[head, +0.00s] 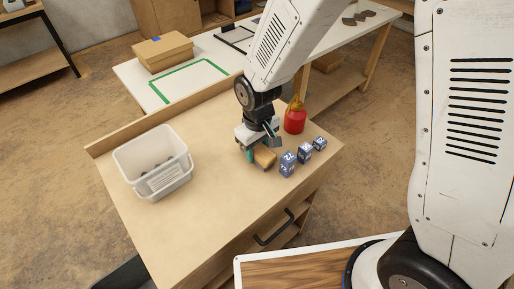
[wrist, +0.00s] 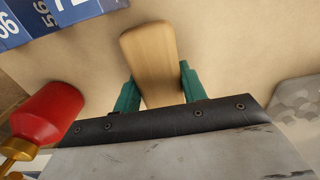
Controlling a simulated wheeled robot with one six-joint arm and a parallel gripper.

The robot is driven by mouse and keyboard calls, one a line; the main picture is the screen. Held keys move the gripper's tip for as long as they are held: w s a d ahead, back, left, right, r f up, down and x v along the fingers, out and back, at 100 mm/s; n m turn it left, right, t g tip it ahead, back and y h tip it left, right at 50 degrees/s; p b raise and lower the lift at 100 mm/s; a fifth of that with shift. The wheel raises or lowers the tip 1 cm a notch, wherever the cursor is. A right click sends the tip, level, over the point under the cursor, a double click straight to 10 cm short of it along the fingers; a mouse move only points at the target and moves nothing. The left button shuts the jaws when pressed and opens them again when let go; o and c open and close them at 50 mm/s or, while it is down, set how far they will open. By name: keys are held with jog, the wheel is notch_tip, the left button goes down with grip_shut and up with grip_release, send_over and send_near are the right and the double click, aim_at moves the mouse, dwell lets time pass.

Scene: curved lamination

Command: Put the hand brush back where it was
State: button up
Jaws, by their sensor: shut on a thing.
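The hand brush shows as a pale wooden body with rounded corners in the wrist view (wrist: 150,50) and as a small tan block in the head view (head: 265,158). My gripper (wrist: 158,85) is shut on it, with one green finger on each side of the wood. In the head view my gripper (head: 260,147) is low over the right part of the wooden worktop (head: 215,135). The brush is at or just above the worktop; I cannot tell if it touches. Its bristles are hidden.
Blue-and-white numbered blocks (head: 288,163) stand just right of the brush. A red bottle with a yellow top (head: 295,118) stands behind them. A white bin (head: 153,163) is at the left. The worktop's middle and front are clear. A green-taped outline (head: 190,82) marks the white table behind.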

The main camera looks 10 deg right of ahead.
aim_at(258, 147)
jog(key=shift+f, duration=0.1)
jog(key=o, duration=1)
notch_tip(258, 147, up, 12)
jog(key=shift+r, duration=0.2)
jog(key=s+d+r+m, duration=0.3)
jog(key=s+d+r, duration=0.3)
jog(key=s+d, duration=0.3)
jog(key=s+d+r+m+t, duration=0.1)
jog(key=s+d+r+m, duration=0.2)
jog(key=s+d+r, duration=0.4)
jog(key=s+d, duration=0.3)
jog(key=d, duration=0.1)
jog(key=shift+s+d+r+m, duration=0.25)
jog(key=shift+s+d+m, duration=0.05)
jog(key=shift+m, duration=0.1)
